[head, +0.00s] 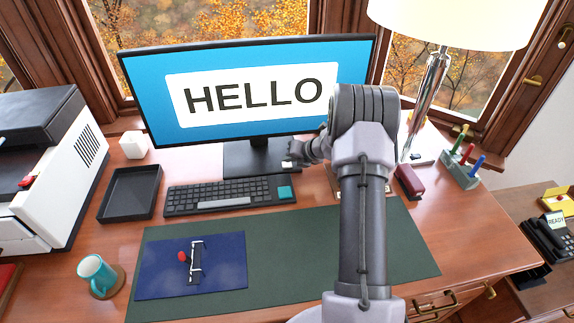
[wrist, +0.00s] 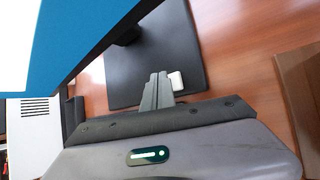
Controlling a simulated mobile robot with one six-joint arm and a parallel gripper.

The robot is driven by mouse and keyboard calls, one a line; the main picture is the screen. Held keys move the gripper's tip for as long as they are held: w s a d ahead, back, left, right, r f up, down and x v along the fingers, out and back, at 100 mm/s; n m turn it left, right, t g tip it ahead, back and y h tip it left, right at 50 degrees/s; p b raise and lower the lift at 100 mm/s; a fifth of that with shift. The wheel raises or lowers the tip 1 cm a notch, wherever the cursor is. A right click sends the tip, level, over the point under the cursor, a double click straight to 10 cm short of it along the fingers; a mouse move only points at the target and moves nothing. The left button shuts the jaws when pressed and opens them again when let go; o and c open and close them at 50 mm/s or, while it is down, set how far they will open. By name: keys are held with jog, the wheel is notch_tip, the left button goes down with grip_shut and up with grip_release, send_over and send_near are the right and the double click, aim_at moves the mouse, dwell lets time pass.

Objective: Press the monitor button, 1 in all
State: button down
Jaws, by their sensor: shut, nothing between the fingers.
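The monitor (head: 355,75) stands at the back of the desk, its blue screen lit and showing "HELLO". Its black stand base (head: 250,160) shows in the wrist view (wrist: 130,75) as a dark plate. A small white button (wrist: 176,80) is on that base near its edge; it also shows in the head view (head: 287,164). My gripper (wrist: 158,78) is shut and empty, its fingertips over the base just left of the button in the wrist view. I cannot tell whether they touch it. In the head view, my gripper (head: 296,160) is small and partly hidden by my arm.
A black keyboard (head: 225,196) lies in front of the stand. A lamp (head: 428,95), a maroon stapler (head: 409,181) and a pen holder (head: 461,170) stand to the right. A black tray (head: 130,211) and a printer (head: 80,150) are left. The green mat (head: 285,260) has free room.

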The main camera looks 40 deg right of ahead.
aim_at(289, 165)
jog(key=shift+f, duration=0.55)
dwell(0.5)
dwell(0.4)
jog(key=shift+r+p, duration=0.55)
jog(key=shift+r, duration=0.3)
jog(key=shift+r, duration=0.1)
notch_tip(289, 165, up, 5)
jog(key=p, duration=0.4)
jog(key=shift+p, duration=0.3)
